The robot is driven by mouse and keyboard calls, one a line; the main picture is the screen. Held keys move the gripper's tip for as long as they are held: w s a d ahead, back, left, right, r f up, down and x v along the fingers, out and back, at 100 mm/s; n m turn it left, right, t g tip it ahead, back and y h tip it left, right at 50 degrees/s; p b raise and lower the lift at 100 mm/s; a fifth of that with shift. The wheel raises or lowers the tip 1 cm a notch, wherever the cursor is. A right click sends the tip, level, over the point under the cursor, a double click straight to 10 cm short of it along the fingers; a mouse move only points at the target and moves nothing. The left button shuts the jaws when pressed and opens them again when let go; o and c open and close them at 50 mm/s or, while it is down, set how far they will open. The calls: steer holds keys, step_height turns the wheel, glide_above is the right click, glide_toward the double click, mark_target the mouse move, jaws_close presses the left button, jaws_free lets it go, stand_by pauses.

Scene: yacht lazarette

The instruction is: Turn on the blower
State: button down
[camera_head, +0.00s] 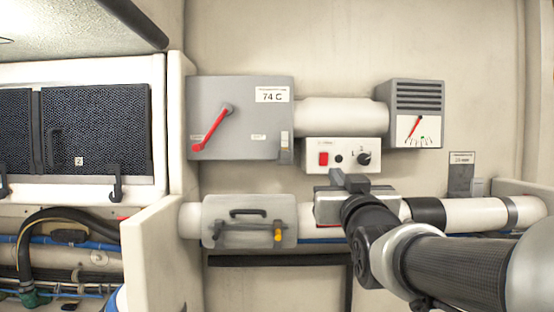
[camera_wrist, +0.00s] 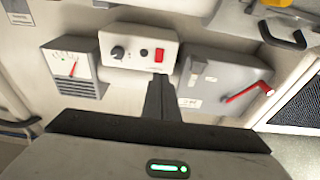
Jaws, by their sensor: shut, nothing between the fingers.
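A white control box (camera_head: 343,151) carries a red rocker switch (camera_head: 323,159), a small dark button (camera_head: 339,159) and a dark knob (camera_head: 364,158). In the wrist view, which is turned over, the red switch (camera_wrist: 158,54) and the knob (camera_wrist: 118,52) face me. I cannot tell which way the switch is set. A grey housing with a vent and gauge (camera_head: 416,113) is at the box's right. My gripper (camera_head: 337,176) is shut and empty, just below the box in the head view. In the wrist view its fingertips (camera_wrist: 160,78) appear close to the switch; contact is unclear.
A grey box with a red lever (camera_head: 210,130) and a "74 C" label is at left. A pipe carries a grey clamped cover (camera_head: 249,222) below it. A white side panel (camera_head: 155,255) and hoses (camera_head: 60,225) are further left. Bare wall lies above the boxes.

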mark_target(323, 156)
steer(key=p+x, duration=0.3)
steer(key=x, duration=0.8)
steer(key=shift+w, duration=0.45)
